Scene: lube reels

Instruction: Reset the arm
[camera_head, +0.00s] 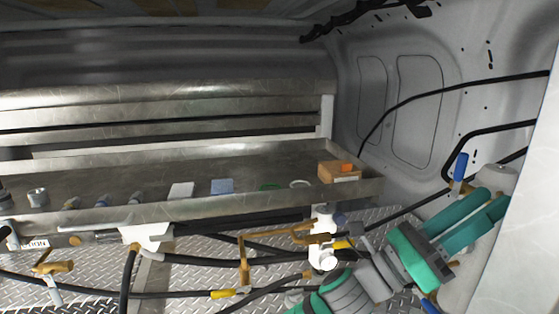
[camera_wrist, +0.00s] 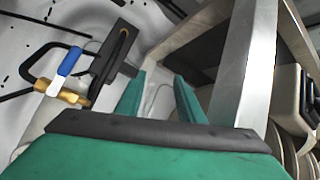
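My arm reaches in from the bottom right of the head view. My gripper (camera_head: 492,202) has two long teal fingers pointing up and right, toward the right wall of the van. In the wrist view my gripper (camera_wrist: 160,78) shows its fingers apart with nothing held between them. A blue-handled valve (camera_head: 460,166) is just beyond and left of the fingers in the head view. In the wrist view the blue handle (camera_wrist: 70,60) and a brass fitting (camera_wrist: 74,97) lie left of the fingers, apart from them.
A metal shelf tray (camera_head: 240,208) spans the left and middle, holding several small items and an orange-topped box (camera_head: 339,172). Black hoses (camera_head: 200,260) and brass fittings (camera_head: 243,262) hang below it. The van wall (camera_head: 380,60) closes the right side; a pale panel (camera_head: 528,220) stands at far right.

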